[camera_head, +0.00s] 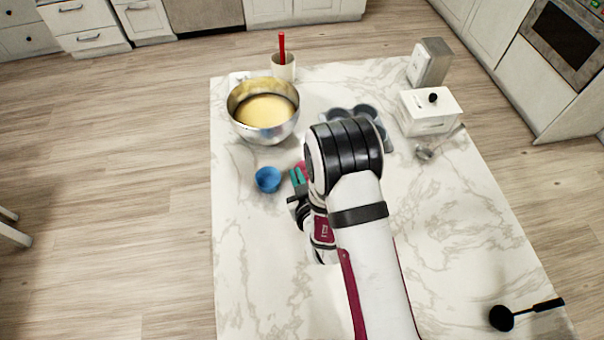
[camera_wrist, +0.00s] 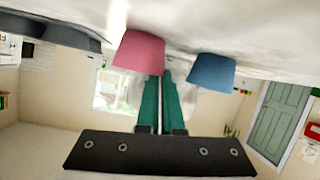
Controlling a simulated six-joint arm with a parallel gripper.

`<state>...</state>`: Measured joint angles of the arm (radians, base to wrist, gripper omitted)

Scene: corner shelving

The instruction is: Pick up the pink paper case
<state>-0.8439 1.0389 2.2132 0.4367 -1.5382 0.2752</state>
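The pink paper case (camera_head: 303,165) sits on the marble counter, mostly hidden behind my arm in the head view. In the wrist view, which looks upside down, the pink case (camera_wrist: 140,52) is upright at the fingertips. My gripper (camera_head: 297,176) has two teal fingers, close together with a narrow gap. In the wrist view my gripper (camera_wrist: 162,78) is at the pink case's right side. One finger ends at its rim and the other beside its wall; I cannot tell whether they touch it. A blue paper case (camera_head: 267,179) stands to the left, and on the right in the wrist view (camera_wrist: 212,70).
A metal bowl of batter (camera_head: 264,112) stands behind the cases. A muffin tin (camera_head: 366,112) lies partly behind my arm. The left front counter is clear.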

